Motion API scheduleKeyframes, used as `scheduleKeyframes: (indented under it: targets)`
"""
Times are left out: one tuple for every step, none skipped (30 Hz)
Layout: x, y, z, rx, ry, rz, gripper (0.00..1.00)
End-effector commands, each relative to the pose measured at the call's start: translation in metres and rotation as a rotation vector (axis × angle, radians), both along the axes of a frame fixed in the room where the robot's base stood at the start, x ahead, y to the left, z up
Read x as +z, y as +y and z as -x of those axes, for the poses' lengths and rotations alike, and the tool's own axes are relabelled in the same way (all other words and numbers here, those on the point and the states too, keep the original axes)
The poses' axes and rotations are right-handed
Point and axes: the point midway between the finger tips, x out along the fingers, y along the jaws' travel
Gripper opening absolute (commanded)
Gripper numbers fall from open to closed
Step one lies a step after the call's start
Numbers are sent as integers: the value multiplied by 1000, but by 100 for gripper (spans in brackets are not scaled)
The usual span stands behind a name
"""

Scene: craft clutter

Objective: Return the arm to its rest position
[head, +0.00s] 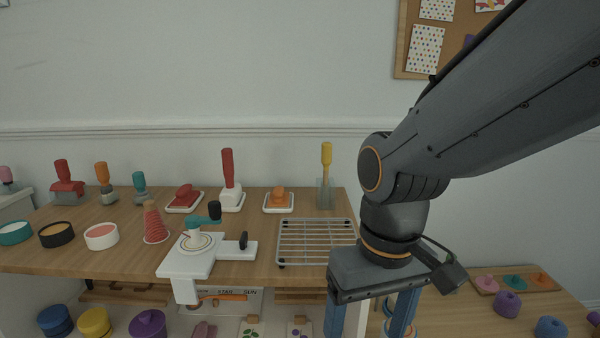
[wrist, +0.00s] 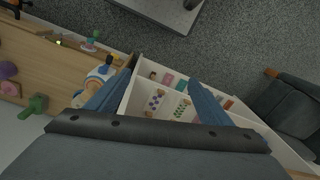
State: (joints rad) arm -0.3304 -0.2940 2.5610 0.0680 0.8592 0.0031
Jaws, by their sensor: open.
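My gripper (head: 368,318) hangs down in front of the table's right end in the head view, its two blue fingers spread apart with nothing between them. The fingertips run past the bottom edge of that view. In the wrist view, my gripper (wrist: 155,88) also shows open and empty, its fingers above a white shelf with compartments (wrist: 140,105). My arm reaches in from the upper right of the head view.
A wooden table (head: 120,252) carries a wire rack (head: 314,241), a white clamp device (head: 195,255), stamps and round pads. The rack lies just left of my gripper. A lower table (head: 480,318) with purple and blue pieces stands at right.

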Motion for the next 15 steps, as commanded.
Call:
scheduleKeyframes:
  targets:
    - [7, -2, 1, -8, 2, 2, 74]
    - [10, -4, 0, -13, 2, 3, 74]
    - [12, -6, -1, -20, 1, 4, 74]
    - [14, -7, -1, -25, 1, 5, 74]
    - [16, -8, -1, -29, 1, 6, 74]
    - [20, -11, -1, -37, 2, 8, 74]
    - [22, -12, -2, -43, 2, 9, 74]
    - [24, -14, -2, -49, 1, 10, 74]
    - [29, -17, -3, -58, 1, 12, 74]
    - [32, -19, -3, -65, 2, 13, 74]
    - [35, -21, -3, -72, 2, 14, 74]
    - [40, -25, -3, -85, 3, 16, 74]
    - [44, -27, -4, -93, 2, 18, 74]
    - [49, -31, -4, -104, 3, 20, 74]
    - [55, -36, -4, -118, 4, 22, 74]
